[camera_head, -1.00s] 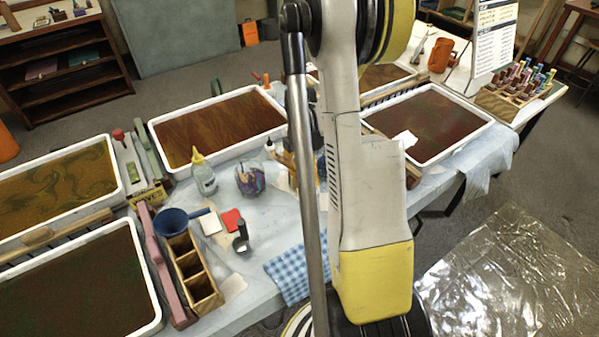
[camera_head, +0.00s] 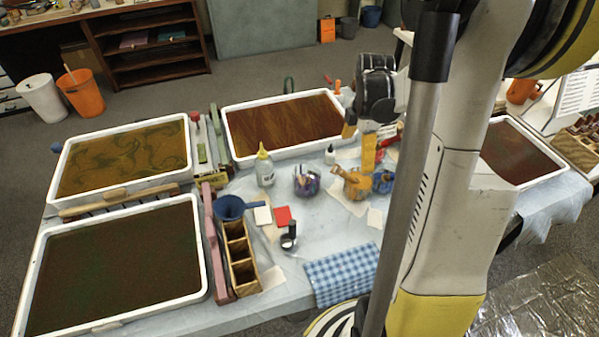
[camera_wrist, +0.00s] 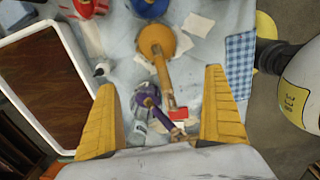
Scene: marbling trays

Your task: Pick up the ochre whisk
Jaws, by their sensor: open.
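In the head view an ochre pot (camera_head: 357,188) stands on the table, with a tan-brown shaft (camera_head: 345,173) leaning out to the left. This looks like the ochre whisk, but its head is hidden. In the wrist view the ochre pot (camera_wrist: 150,36) is at upper middle and the shaft (camera_wrist: 164,82) points down toward me. My gripper (camera_head: 359,140) is open and empty above the pot area. In the wrist view my gripper (camera_wrist: 161,80) has its yellow fingers apart on either side of the shaft, not visibly touching it.
A glass jar with purple contents (camera_head: 307,182) stands left of the pot, a blue pot (camera_head: 383,182) right of it. A yellow-tipped bottle (camera_head: 264,170), blue funnel (camera_head: 232,207) and wooden box (camera_head: 241,262) are further left. A far tray (camera_head: 229,140) lies behind. A checked cloth (camera_head: 341,274) lies in front.

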